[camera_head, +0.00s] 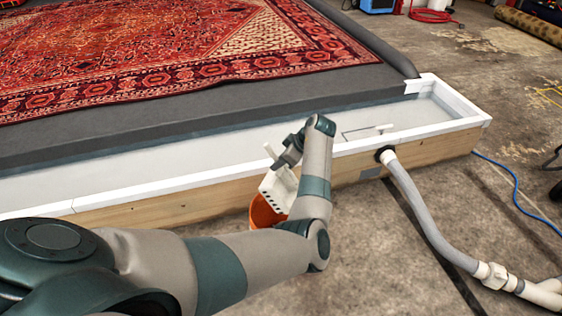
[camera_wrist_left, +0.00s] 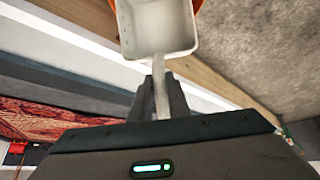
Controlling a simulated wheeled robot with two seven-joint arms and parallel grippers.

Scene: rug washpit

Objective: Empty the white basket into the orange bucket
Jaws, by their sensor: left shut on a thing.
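The white basket (camera_head: 277,188) hangs tilted from my left gripper (camera_head: 281,163) at the outer side of the wooden pit wall. In the left wrist view, my left gripper (camera_wrist_left: 160,92) is shut on the handle of the white basket (camera_wrist_left: 157,28). The visible inside of the basket is pale, and I make out no contents. The orange bucket (camera_head: 264,213) is below the basket, partly hidden by the basket and my left arm. Slivers of the bucket's orange rim (camera_wrist_left: 114,5) show behind the basket in the left wrist view. My right gripper is not in view.
The white-rimmed wooden wash pit (camera_head: 345,162) runs across behind the bucket. A red patterned rug (camera_head: 160,55) lies on its dark bed.

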